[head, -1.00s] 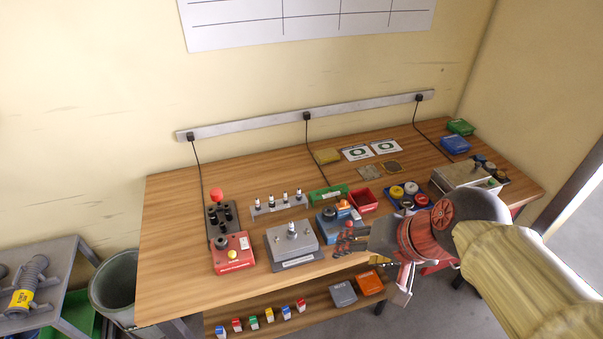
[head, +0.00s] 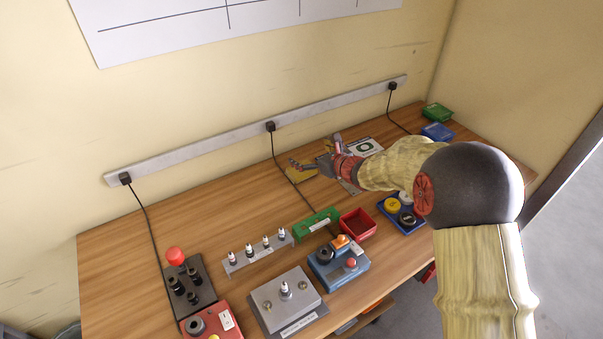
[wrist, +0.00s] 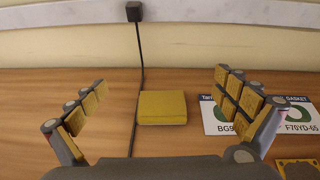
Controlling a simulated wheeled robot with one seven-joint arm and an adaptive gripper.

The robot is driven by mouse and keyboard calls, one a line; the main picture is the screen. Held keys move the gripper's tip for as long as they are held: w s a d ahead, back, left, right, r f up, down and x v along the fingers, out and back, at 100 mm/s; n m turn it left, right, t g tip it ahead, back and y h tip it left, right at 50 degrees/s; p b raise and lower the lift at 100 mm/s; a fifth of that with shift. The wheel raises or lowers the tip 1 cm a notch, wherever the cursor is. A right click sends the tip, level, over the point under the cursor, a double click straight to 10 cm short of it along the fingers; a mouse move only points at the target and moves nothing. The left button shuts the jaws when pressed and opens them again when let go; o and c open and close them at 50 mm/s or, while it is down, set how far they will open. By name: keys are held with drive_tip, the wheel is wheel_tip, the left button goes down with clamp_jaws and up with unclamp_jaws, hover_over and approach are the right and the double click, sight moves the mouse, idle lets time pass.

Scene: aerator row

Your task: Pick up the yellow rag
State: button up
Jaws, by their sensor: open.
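The yellow rag (wrist: 162,107) is a folded, block-like yellow pad lying on the wooden bench. In the wrist view it lies between my spread fingers, a little ahead of the palm, with nothing touching it. In the head view the rag (head: 302,174) is partly hidden by my gripper (head: 315,156). My gripper also shows in the wrist view (wrist: 161,84), open and empty, with its fingers on either side of the rag.
A black cable (wrist: 137,70) runs down beside the rag's left edge. White printed cards (wrist: 222,118) lie to its right. A green box (head: 318,222), a red tray (head: 357,224) and a blue switch box (head: 338,266) stand nearer the bench front. The wall rail (head: 220,145) is behind.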

drive_tip(key=f, duration=0.3)
drive_tip(key=f+b, duration=0.1)
drive_tip(key=f, duration=0.2)
drive_tip(key=w+f+b, duration=0.1)
drive_tip(key=f, duration=0.1)
drive_tip(key=shift+a+f, duration=0.2)
drive_tip(key=shift+f, duration=0.2)
drive_tip(key=b+x, duration=0.1)
drive_tip(key=x, duration=0.4)
drive_tip(key=shift+w+a+f+b, duration=0.1)
drive_tip(key=shift+a+f+b, duration=0.05)
drive_tip(key=shift+b, duration=0.25)
drive_tip(key=shift+w+a+f, duration=0.1)
drive_tip(key=shift+w+a, duration=0.2)
drive_tip(key=shift+w, duration=0.15)
drive_tip(key=shift+c, duration=1.3)
drive_tip(key=c, duration=0.8)
drive_tip(key=shift+c, duration=0.2)
